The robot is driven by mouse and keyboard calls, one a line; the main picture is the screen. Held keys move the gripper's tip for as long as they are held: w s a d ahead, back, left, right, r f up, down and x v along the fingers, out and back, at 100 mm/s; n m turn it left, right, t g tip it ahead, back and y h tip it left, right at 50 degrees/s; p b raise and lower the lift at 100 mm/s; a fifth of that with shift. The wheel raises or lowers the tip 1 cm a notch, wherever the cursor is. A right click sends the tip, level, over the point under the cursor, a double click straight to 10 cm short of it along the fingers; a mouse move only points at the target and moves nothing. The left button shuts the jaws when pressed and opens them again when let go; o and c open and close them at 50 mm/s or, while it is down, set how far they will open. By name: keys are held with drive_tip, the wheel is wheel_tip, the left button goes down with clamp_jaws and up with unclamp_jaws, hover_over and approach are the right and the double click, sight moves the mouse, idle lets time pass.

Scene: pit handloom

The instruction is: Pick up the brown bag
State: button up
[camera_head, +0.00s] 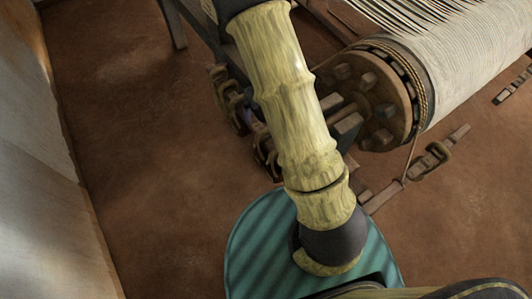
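I see no brown bag in the head view. My arm, in a pale yellow bamboo-like cover, runs from the bottom of the picture up past the top edge. My gripper is outside the picture, so I cannot see its fingers or anything in them.
A loom's warp roller (465,62), wound with pale threads, fills the upper right, with a wooden end disc (378,100) close right of my arm. Wooden parts lie on the floor beside it. A pale wall (35,190) bounds the left. Brown floor (150,150) between is clear.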

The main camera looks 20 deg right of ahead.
drive_tip(key=b, duration=0.1)
hover_over(265, 136)
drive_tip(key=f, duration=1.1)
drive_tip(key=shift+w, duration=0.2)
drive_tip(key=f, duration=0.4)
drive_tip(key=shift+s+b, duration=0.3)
drive_tip(key=shift+b, duration=0.05)
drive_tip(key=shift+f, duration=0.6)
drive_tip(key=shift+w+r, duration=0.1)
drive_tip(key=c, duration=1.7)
